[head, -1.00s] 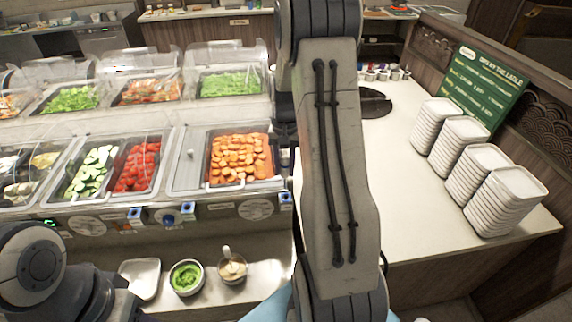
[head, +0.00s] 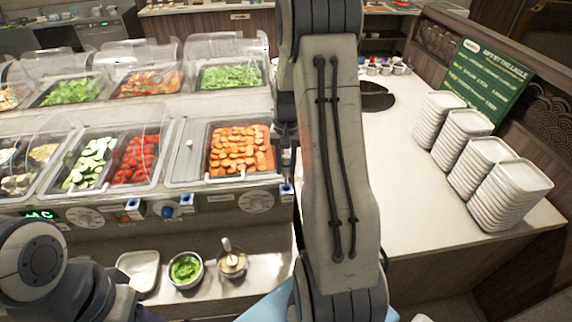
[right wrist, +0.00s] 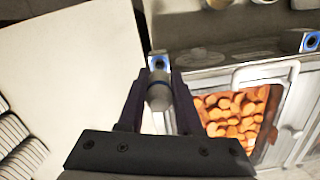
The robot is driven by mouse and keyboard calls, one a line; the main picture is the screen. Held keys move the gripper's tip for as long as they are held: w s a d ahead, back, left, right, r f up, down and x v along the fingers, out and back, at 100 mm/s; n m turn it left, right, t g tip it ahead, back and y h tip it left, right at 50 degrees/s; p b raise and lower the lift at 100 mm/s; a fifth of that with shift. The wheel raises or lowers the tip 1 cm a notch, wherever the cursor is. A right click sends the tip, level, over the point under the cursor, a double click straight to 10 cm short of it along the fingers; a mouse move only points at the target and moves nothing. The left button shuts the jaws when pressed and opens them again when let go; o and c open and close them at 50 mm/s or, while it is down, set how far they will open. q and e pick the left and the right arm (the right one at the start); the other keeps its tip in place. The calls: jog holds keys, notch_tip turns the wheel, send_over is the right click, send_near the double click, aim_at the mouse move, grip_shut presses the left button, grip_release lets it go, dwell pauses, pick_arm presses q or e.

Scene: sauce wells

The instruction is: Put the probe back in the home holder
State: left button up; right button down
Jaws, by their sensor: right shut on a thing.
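My right gripper (right wrist: 157,90) is shut on the probe (right wrist: 159,98), a grey rounded cylinder between its two dark fingers in the right wrist view. A blue-faced holder (right wrist: 157,62) shows just beyond the probe's end; I cannot tell whether they touch. In the head view this holder (head: 287,189) is at the right end of the counter front, beside my right arm, which hides most of the gripper. Similar blue holders (head: 134,206) and (head: 187,199) sit further left. Which one is home is not readable. My left gripper is out of view; only the arm shows at lower left.
The carrot pan (head: 240,150) lies just left of my right arm. A lower shelf holds a white dish (head: 125,262), a green sauce bowl (head: 186,270) and a beige sauce bowl (head: 232,262).

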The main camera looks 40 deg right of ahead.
aim_at(286, 177)
jog(key=shift+f+b, duration=1.75)
jog(key=shift+f, duration=1.05)
dwell(0.7)
dwell(0.3)
jog(key=c, duration=0.5)
grip_release()
jog(key=shift+r, duration=0.1)
jog(key=shift+w+r, duration=0.1)
jog(key=shift+r, duration=0.3)
jog(key=r, duration=0.3)
jog(key=r+b, duration=0.1)
jog(key=r, duration=0.2)
jog(key=r+b, duration=0.1)
jog(key=r, duration=0.2)
jog(key=shift+w+d+r, duration=0.2)
jog(key=shift+d+r, duration=0.05)
jog(key=shift+d, duration=0.05)
